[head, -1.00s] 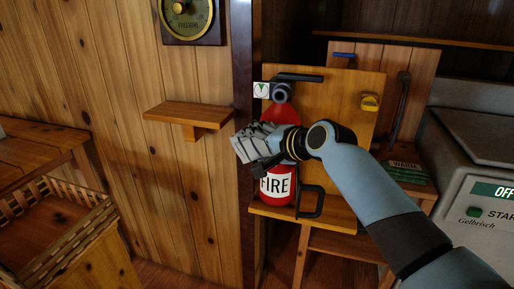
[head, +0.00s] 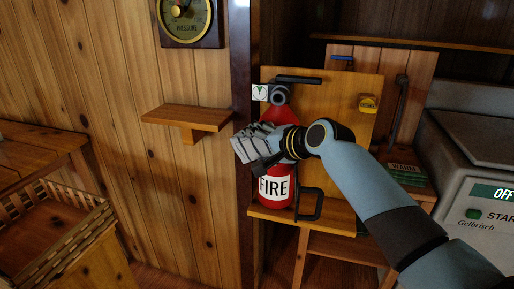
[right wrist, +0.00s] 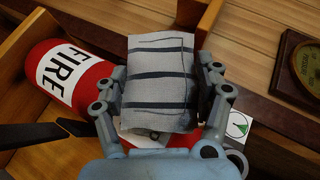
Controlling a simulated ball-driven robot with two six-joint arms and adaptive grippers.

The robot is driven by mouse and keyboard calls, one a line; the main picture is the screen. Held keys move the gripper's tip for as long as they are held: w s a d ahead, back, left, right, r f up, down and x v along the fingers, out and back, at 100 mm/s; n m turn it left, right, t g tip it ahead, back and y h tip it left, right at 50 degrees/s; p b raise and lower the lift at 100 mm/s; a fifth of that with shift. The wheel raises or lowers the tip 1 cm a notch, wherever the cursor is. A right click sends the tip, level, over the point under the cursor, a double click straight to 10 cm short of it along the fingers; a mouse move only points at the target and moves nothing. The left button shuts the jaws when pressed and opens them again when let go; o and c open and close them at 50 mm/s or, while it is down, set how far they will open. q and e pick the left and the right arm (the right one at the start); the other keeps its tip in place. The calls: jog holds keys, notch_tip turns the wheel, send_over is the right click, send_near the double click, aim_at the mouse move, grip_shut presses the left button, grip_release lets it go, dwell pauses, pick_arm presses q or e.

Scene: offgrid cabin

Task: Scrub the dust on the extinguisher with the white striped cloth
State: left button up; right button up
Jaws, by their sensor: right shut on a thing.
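The red extinguisher (head: 272,189) with a white FIRE label stands upright on a wooden bracket board. It also shows in the right wrist view (right wrist: 88,88). My right gripper (head: 262,146) is shut on the white striped cloth (head: 246,143), in front of the extinguisher's upper body. In the right wrist view the cloth (right wrist: 160,80) is a pale piece with dark stripes, clamped between the two fingers and covering part of the extinguisher. I cannot tell whether cloth and extinguisher touch. No dust is clearly visible; the cloth and gripper hide part of the surface. My left gripper is not in view.
A black handle loop (head: 309,204) stands at the extinguisher's right. A small wooden wall shelf (head: 188,117) is to the left, with a round gauge (head: 188,18) above. A basket (head: 60,235) is at lower left, a grey machine (head: 480,180) at right.

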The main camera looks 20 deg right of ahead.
aim_at(270, 155)
jog(key=shift+w+d, duration=0.2)
jog(key=shift+w, duration=0.1)
jog(key=shift+s+d, duration=0.1)
jog(key=shift+s+d+r+p, duration=0.15)
jog(key=shift+s+d+p, duration=0.65)
jog(key=shift+d, duration=0.3)
jog(key=shift+s+d+p, duration=0.2)
jog(key=shift+s+d, duration=0.45)
jog(key=shift+d, duration=0.3)
jog(key=shift+s+d+p, duration=0.2)
jog(key=shift+s+d, duration=0.45)
jog(key=shift+d, duration=0.3)
jog(key=shift+w+a, duration=0.1)
